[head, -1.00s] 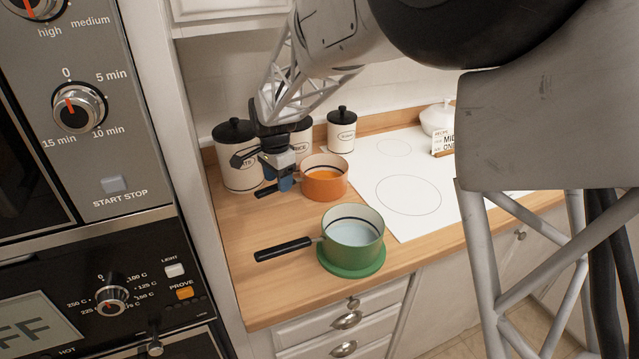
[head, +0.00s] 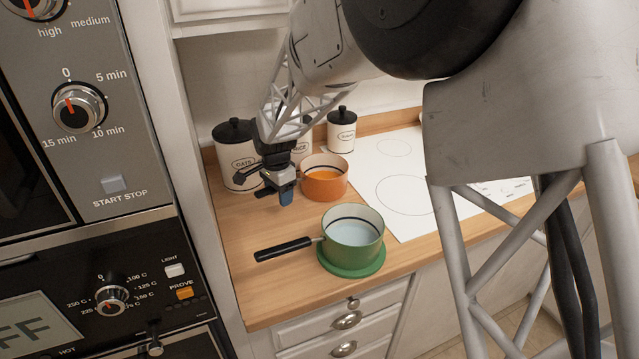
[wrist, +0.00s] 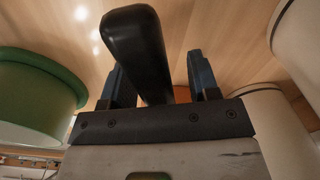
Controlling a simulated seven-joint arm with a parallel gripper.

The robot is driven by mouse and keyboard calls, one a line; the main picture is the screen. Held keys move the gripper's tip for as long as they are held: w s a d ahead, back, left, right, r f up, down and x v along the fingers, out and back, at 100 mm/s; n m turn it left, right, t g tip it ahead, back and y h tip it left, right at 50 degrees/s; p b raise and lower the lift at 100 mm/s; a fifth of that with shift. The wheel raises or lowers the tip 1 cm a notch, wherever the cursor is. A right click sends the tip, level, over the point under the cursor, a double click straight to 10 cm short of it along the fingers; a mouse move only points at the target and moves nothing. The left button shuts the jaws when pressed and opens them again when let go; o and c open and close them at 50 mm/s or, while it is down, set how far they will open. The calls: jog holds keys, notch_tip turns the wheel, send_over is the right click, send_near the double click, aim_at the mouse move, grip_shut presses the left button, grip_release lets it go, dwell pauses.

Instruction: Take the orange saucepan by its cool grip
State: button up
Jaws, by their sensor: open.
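The orange saucepan (head: 325,184) stands on the wooden worktop at the back, beside the white hob. Its black handle points left in the head view and is mostly hidden there by my gripper (head: 286,196). In the wrist view, the black handle (wrist: 140,45) runs between the two blue fingertips of my gripper (wrist: 160,80). The fingers stand apart, one on each side, with a gap visible on the right side. A sliver of orange pan (wrist: 182,93) shows behind the handle.
A green saucepan (head: 352,234) stands in front on a green round mat (head: 352,268), its black handle pointing left. It also shows in the wrist view (wrist: 35,95). White canisters with black lids (head: 341,131) line the back wall. Ovens (head: 100,200) rise at the left.

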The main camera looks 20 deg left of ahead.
grip_shut()
jog(key=shift+r, duration=0.3)
dwell(0.5)
jog(key=shift+r, duration=4.8)
